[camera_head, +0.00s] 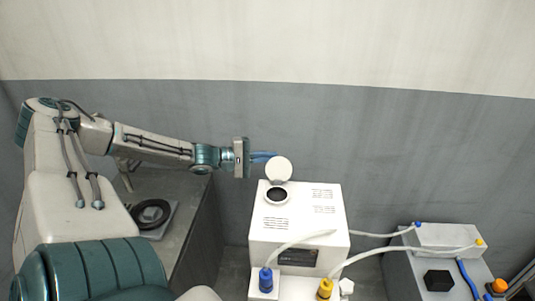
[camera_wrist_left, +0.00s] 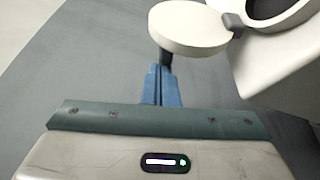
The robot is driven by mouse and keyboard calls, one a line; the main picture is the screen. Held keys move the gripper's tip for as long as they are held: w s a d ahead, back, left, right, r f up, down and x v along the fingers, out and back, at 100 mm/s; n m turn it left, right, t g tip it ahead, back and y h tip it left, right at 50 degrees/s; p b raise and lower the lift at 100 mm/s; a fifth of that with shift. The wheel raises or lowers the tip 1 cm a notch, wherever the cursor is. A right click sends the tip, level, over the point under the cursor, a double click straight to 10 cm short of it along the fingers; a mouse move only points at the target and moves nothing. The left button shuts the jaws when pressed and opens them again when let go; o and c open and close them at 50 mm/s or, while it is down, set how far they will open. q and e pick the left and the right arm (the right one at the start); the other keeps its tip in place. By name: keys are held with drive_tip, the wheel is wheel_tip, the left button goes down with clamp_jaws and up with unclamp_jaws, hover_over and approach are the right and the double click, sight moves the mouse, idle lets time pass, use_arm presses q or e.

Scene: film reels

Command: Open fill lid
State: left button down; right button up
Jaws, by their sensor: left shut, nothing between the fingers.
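The fill lid (camera_head: 279,169) is a round white disc standing raised at the back of a dark round fill opening (camera_head: 277,195) on top of a white machine (camera_head: 299,227). My left gripper (camera_head: 265,157) is shut and empty, with its blue fingers just left of the lid's upper edge. In the left wrist view the lid (camera_wrist_left: 190,28) is just beyond the blue fingertips (camera_wrist_left: 162,72), joined to the machine by a dark hinge (camera_wrist_left: 235,24). I cannot tell whether the fingers touch it. My right gripper is out of view.
White hoses run from the machine's blue cap (camera_head: 266,278) and yellow cap (camera_head: 325,288) to a white box (camera_head: 445,239) at the right. A bench (camera_head: 196,212) with a black reel (camera_head: 151,213) stands at the left. The grey wall (camera_head: 420,150) is behind.

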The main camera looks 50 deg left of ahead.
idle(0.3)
use_arm(q)
drive_tip(key=shift+s+d+r+m+p, duration=0.5)
drive_tip(key=shift+r+m+p, duration=0.15)
drive_tip(key=shift+p, duration=0.4)
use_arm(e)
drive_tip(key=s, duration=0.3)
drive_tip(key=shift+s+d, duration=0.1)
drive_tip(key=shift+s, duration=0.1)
use_arm(q)
drive_tip(key=shift+a, duration=0.1)
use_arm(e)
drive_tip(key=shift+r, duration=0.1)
